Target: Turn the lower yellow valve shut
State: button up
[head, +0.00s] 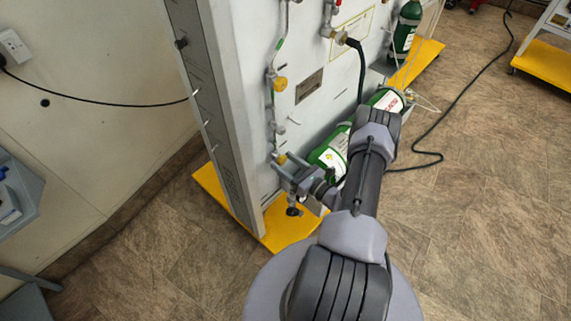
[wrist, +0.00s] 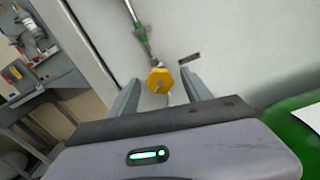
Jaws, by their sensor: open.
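The lower yellow valve (head: 281,159) is a small yellow knob low on the panel's pipework, partly hidden by my gripper in the head view. My gripper (head: 284,167) is right at it. In the wrist view a faceted yellow knob (wrist: 159,80) shows between the tips of my open gripper (wrist: 162,77), one finger on each side. I cannot tell whether either finger touches it. A second yellow valve (head: 280,84) sits higher on the same pipe line.
The grey panel (head: 240,115) stands on a yellow base (head: 288,229). A green cylinder (head: 331,154) lies beside my arm, close to the gripper. A black hose (head: 361,72) hangs on the panel, and a dark cable (head: 452,108) runs over the floor at right.

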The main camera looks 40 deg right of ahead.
jog(key=shift+c, duration=0.5)
grip_shut()
jog(key=m+b, duration=0.1)
jog(key=m, duration=0.4)
jog(key=shift+m, duration=0.4)
jog(key=m, duration=0.4)
jog(key=shift+m+b, duration=0.3)
jog(key=shift+m, duration=0.3)
jog(key=shift+o, duration=0.5)
grip_release()
